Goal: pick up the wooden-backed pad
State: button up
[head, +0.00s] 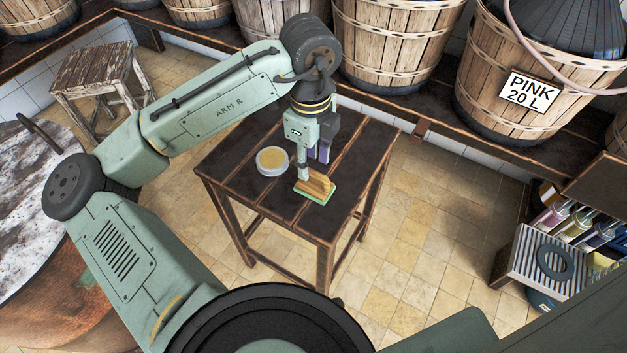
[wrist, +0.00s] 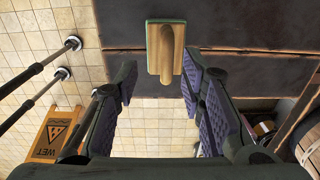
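The wooden-backed pad (head: 322,192) lies on the dark slatted table (head: 231,159), close to its front edge. It has a wooden back with a raised rounded handle and a green rim. In the wrist view the pad (wrist: 154,50) is at top centre, its handle pointing down the picture. My gripper (head: 313,164) points down over the table by the pad and partly overlaps it in the head view. In the wrist view my gripper (wrist: 158,78) has its purple-lined fingers wide apart with nothing between them. The pad shows beyond the fingertips; the exact height gap is unclear.
A round tin with yellowish contents (head: 272,160) stands on the table left of my gripper. Large wooden baskets (head: 396,45) line the back ledge. A rack of bottles (head: 553,255) stands at right. A yellow wet-floor sign (wrist: 56,130) shows in the wrist view.

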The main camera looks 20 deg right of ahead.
aim_at(315, 172)
jog(key=f, duration=0.3)
jog(key=d+f, duration=0.1)
jog(key=f, duration=0.1)
jog(key=shift+f+p, duration=0.3)
jog(key=shift+p, duration=0.1)
jog(key=shift+c, duration=0.2)
grip_shut()
